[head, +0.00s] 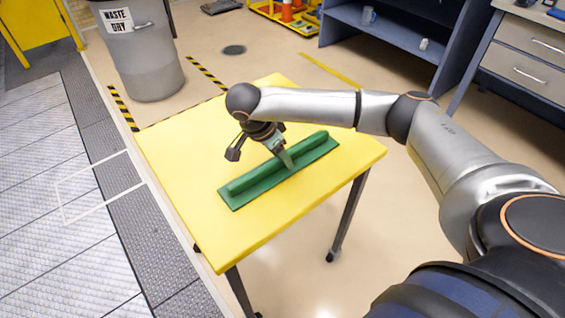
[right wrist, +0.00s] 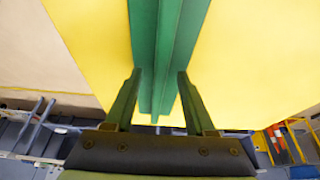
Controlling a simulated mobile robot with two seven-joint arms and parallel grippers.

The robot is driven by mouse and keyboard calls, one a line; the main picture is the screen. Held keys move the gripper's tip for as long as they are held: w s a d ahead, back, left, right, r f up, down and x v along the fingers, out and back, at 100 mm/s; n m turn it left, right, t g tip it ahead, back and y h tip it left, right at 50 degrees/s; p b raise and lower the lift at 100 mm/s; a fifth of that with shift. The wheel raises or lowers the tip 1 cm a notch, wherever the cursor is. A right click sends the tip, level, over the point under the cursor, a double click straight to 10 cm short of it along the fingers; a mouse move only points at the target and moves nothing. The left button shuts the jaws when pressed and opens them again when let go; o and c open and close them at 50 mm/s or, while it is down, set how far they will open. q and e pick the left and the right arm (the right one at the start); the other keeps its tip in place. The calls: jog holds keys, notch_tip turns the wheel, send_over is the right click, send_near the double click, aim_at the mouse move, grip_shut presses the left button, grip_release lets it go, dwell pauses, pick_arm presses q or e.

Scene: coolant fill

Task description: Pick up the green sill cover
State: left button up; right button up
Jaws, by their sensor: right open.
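The green sill cover (head: 255,183) is a long flat strip with a raised rib along its middle. It lies on the yellow table (head: 195,215), set diagonally in the head view. My right gripper (head: 287,163) is over the cover, right of its middle, pointing down. In the right wrist view the cover (right wrist: 167,45) runs up from between the fingers of the open gripper (right wrist: 156,75). One finger is on each side of the rib; whether they touch it I cannot tell. My left gripper is not in view.
A grey waste bin (head: 140,60) stands behind the table at the left. A blue shelf (head: 390,35) and a drawer bench (head: 525,60) stand at the back right. The yellow tabletop around the cover is clear.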

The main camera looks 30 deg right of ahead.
grip_shut()
dwell(0.3)
dwell(0.3)
